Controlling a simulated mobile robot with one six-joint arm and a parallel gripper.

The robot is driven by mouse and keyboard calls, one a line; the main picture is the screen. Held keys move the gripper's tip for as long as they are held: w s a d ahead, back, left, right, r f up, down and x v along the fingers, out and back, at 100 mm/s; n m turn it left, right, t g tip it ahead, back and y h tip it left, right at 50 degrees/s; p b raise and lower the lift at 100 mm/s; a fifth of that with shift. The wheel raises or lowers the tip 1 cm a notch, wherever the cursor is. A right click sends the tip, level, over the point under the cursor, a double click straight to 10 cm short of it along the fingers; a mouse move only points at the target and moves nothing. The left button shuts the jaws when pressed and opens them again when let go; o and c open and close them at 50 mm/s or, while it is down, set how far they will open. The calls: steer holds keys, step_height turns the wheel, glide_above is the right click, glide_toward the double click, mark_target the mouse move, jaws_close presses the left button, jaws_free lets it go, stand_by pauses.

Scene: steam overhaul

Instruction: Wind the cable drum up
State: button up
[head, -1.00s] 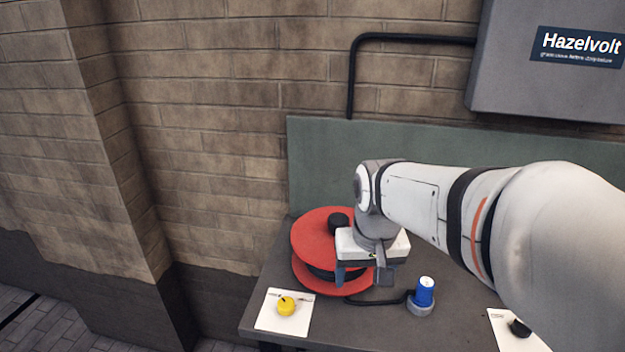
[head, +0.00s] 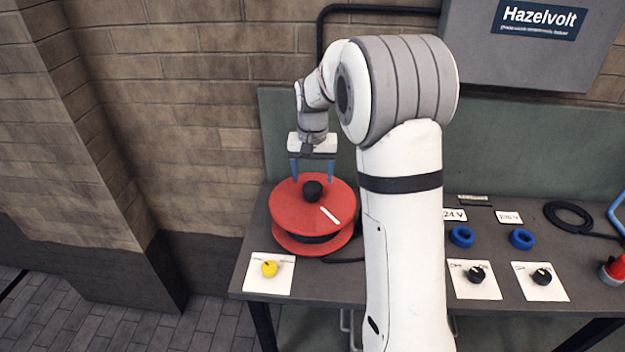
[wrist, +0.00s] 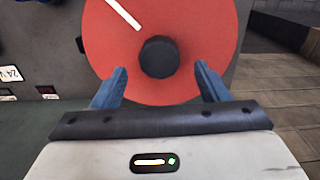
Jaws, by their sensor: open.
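The cable drum (head: 290,215) is a red spool lying flat on the left end of the bench. A black knob (head: 313,191) stands up from its top disc, with a white stripe on the disc to the right of it. My gripper (head: 313,181) is open above the far side of the drum, its blue fingers pointing down. In the wrist view the drum's red disc (wrist: 200,50) lies beyond the fingers (wrist: 160,85), and the knob (wrist: 160,57) is centred ahead of their gap. The gripper holds nothing. Black cable (head: 345,260) runs from the drum and passes behind my arm.
A yellow knob (head: 269,268) on a white plate is at the bench's front left. Blue rings (head: 462,237), black knobs (head: 477,274) on plates and a red-topped item (head: 613,270) stand to the right. A green backboard (head: 540,140) rises behind the bench (head: 345,280).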

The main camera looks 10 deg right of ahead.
mark_target(313, 186)
steer(key=shift+f, duration=1.7)
steer(key=c, duration=1.4)
steer(key=shift+d, duration=0.1)
